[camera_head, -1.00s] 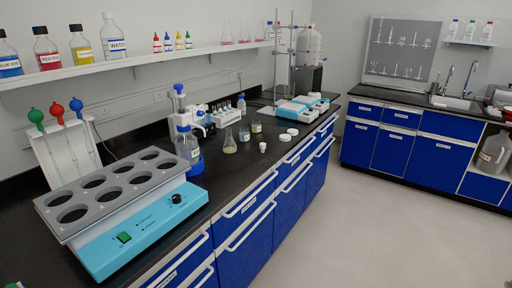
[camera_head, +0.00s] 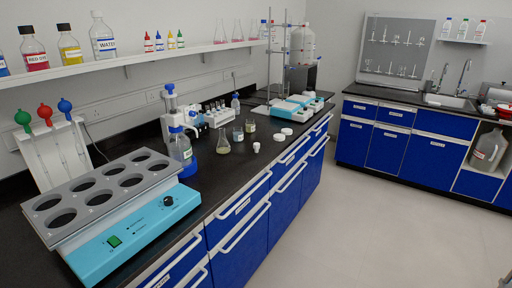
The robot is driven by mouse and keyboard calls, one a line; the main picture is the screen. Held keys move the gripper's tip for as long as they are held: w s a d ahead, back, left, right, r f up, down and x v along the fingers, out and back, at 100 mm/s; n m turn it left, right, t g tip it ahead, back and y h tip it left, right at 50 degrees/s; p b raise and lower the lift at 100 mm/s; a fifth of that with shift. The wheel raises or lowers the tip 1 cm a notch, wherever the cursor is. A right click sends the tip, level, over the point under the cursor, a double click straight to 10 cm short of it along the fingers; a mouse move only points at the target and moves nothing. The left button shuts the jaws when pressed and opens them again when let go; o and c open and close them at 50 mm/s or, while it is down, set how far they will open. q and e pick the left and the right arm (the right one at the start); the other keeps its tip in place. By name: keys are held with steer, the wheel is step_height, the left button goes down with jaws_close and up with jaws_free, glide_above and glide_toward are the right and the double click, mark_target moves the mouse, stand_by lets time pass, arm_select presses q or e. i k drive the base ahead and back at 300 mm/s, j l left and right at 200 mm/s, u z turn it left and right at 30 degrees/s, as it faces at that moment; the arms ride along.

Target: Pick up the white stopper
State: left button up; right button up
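The white stopper (camera_head: 256,147) is a small white piece standing on the black bench top. It is near the front edge of the bench, to the right of a conical flask (camera_head: 223,145) with pale yellow liquid. Neither of my grippers shows in the head view, so nothing is seen holding or touching the stopper.
Small jars (camera_head: 250,126) stand behind the stopper, and white round lids (camera_head: 281,138) lie to its right. A blue water bath (camera_head: 130,235) with a grey holed top fills the near bench. A shelf (camera_head: 130,62) with bottles runs above. The floor (camera_head: 340,220) is clear.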

mark_target(257, 145)
steer(key=i+l+u, duration=0.15)
steer(key=i+l, duration=0.15)
steer(key=i+l+u, duration=0.1)
steer(key=i+l, duration=0.25)
steer(key=i+l+u, duration=0.15)
steer(key=i+l, duration=0.25)
steer(key=i+l+u, duration=0.1)
steer(key=i+l, duration=0.2)
steer(key=i+l+u, duration=0.15)
steer(key=i+l, duration=0.15)
steer(key=l, duration=0.25)
steer(key=i+l+u, duration=0.1)
steer(key=i+l, duration=0.2)
steer(key=l, duration=0.15)
steer(key=i+l+u, duration=0.15)
steer(key=l, duration=0.35)
steer(key=i+l+u, duration=0.1)
steer(key=i+l, duration=0.2)
steer(key=l, duration=0.25)
